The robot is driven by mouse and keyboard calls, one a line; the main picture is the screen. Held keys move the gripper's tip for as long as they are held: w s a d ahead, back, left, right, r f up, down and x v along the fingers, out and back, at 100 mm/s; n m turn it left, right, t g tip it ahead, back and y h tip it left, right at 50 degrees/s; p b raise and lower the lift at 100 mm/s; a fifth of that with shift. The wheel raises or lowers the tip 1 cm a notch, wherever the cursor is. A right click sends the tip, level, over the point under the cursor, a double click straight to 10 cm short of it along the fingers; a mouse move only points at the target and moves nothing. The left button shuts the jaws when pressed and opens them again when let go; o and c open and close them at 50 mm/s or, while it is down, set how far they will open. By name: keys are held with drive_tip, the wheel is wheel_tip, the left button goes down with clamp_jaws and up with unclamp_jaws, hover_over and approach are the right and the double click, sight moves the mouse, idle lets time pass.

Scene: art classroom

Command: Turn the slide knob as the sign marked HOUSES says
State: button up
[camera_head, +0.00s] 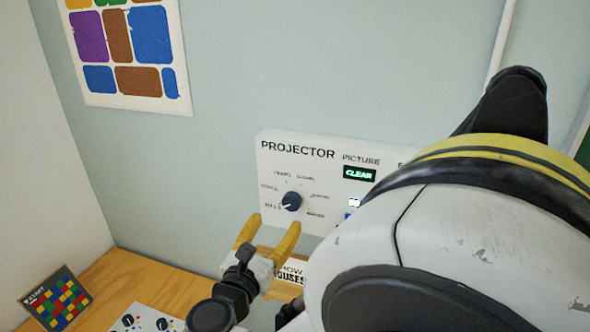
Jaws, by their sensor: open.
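A white PROJECTOR panel (278,172) is on the wall. Its dark round slide knob (291,201) has a pale pointer mark that seems to face lower left. Small labels ring the knob, too small to read surely. The PICTURE display (359,174) reads CLEAR in green. My gripper (274,221) has two yellow fingers, open and empty, just below and left of the knob; I cannot tell whether they touch the panel. A white sign (290,274) below shows "HOW" and "OUSES"; my gripper and arm hide part of it.
My arm covers the right side and hides the panel's right part. A wooden table (150,280) stands at lower left, with a coloured mosaic card (56,298) and a white sheet or panel with dark dials (146,318). A colour-block poster (125,50) hangs above. The wall left of the panel is clear.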

sight(290, 203)
drive_tip(key=x, duration=1)
drive_tip(key=shift+w+d, duration=0.15)
drive_tip(key=shift+d, duration=0.05)
drive_tip(key=c, duration=1.2)
